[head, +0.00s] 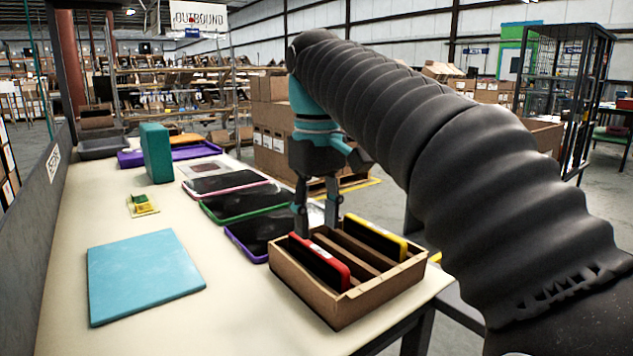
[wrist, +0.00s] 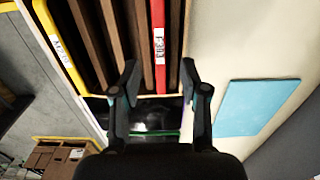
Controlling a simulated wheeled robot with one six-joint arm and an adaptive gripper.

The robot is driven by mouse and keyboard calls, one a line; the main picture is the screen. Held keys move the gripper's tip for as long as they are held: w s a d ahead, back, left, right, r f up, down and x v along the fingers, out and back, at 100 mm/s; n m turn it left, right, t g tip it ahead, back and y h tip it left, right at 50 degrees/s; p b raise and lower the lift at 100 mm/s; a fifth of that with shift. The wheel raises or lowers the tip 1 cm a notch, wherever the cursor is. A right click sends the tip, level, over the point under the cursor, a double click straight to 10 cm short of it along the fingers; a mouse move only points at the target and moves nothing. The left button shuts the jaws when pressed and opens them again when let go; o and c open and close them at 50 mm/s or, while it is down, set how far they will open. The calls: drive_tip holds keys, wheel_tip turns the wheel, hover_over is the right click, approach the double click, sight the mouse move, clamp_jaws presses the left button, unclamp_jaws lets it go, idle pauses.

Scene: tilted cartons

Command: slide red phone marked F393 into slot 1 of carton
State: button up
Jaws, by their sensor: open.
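The red phone (head: 331,262) stands on edge, leaning, in the end compartment of the brown carton (head: 385,297), at the carton's left side in the head view. Its white label reads F393 in the wrist view (wrist: 159,45). A yellow phone (head: 376,234) stands in the compartment at the opposite end; it also shows in the wrist view (wrist: 60,45). Empty compartments lie between them. My gripper (head: 317,220) is open and empty at the carton's far edge. In the wrist view its fingertips (wrist: 159,72) are on either side of the red phone's line, apart from it.
Purple-, green- and pink-edged phones lie flat behind the carton, the nearest being the purple one (head: 250,236). A blue sheet (head: 143,275) lies at left. A teal block (head: 156,153) stands farther back. The table's front middle (head: 240,315) is clear.

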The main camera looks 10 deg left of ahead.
wheel_tip(320, 180, up, 2)
drive_tip(key=shift+r, duration=0.1)
drive_tip(key=shift+n, duration=0.3)
drive_tip(key=n, duration=0.4)
drive_tip(key=shift+s+r+n, duration=0.1)
drive_tip(key=shift+r+n, duration=0.2)
drive_tip(key=shift+r, duration=0.05)
drive_tip(key=n, duration=0.4)
drive_tip(key=shift+s+r, duration=0.1)
drive_tip(key=shift+r, duration=0.1)
